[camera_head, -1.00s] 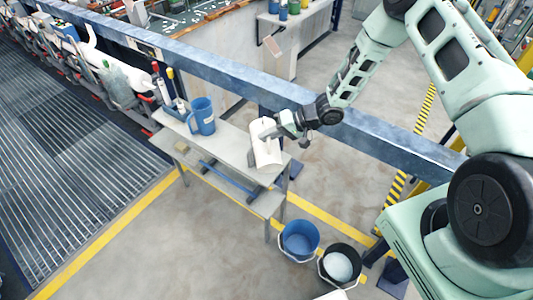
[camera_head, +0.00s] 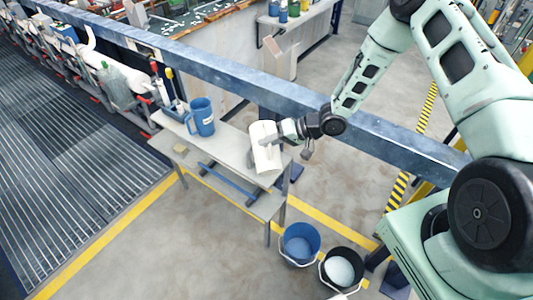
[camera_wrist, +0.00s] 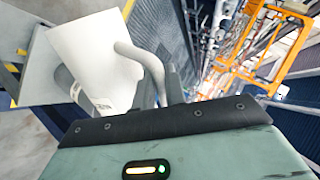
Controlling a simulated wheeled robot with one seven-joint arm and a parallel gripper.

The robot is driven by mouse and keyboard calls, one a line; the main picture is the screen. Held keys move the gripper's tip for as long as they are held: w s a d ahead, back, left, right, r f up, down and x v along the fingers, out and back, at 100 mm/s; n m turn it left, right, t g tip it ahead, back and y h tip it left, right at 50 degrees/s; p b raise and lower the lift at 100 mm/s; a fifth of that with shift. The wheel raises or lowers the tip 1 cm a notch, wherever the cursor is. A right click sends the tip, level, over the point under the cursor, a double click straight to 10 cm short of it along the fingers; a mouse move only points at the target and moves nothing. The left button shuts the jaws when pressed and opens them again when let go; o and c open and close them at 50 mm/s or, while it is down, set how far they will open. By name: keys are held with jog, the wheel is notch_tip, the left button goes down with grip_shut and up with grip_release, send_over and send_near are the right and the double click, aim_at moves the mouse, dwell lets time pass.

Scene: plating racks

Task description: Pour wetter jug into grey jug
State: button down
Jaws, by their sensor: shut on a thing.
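A white jug (camera_head: 264,150) shows at the right end of the grey bench (camera_head: 222,147) in the head view. My gripper (camera_head: 283,138) is shut on its handle side, from the right. In the wrist view the white jug (camera_wrist: 98,58) fills the left part, with its curved handle close to the gripper. The jug looks slightly tilted; I cannot tell whether its base touches the bench, and its inside is hidden. A blue jug (camera_head: 202,118) with a pale label stands upright on the left part of the bench, apart from the white jug.
A blue bucket (camera_head: 299,243) and a black bucket (camera_head: 340,268) with pale contents stand on the floor right of the bench. A blue beam (camera_head: 232,75) runs behind the bench. Small items stand at the bench's left end. The bench top between the jugs is clear.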

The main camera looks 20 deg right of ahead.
aim_at(269, 160)
jog(key=shift+s+a+f+n+t+b, duration=0.1)
jog(key=shift+s+f+n+t+b, duration=0.3)
jog(key=shift+f+b, duration=0.65)
jog(key=shift+s+f+n+t+b, duration=0.35)
jog(key=shift+s+f+b, duration=0.2)
jog(key=shift+b, duration=0.85)
jog(key=shift+f, duration=0.1)
jog(key=shift+s+f+t+b, duration=0.1)
jog(key=shift+f+t+b, duration=0.25)
jog(key=shift+b, duration=0.55)
jog(key=shift+n, duration=0.25)
jog(key=shift+s+a+f+t+b, duration=0.1)
jog(key=shift+s+f+t+b, duration=0.15)
jog(key=shift+b, duration=0.55)
jog(key=shift+f+n+t+b, duration=0.25)
jog(key=shift+n+b, duration=0.15)
jog(key=shift+b, duration=0.15)
jog(key=shift+s+f+b, duration=0.15)
jog(key=shift+f+b, duration=0.05)
jog(key=shift+b, duration=0.4)
jog(key=shift+n, duration=0.3)
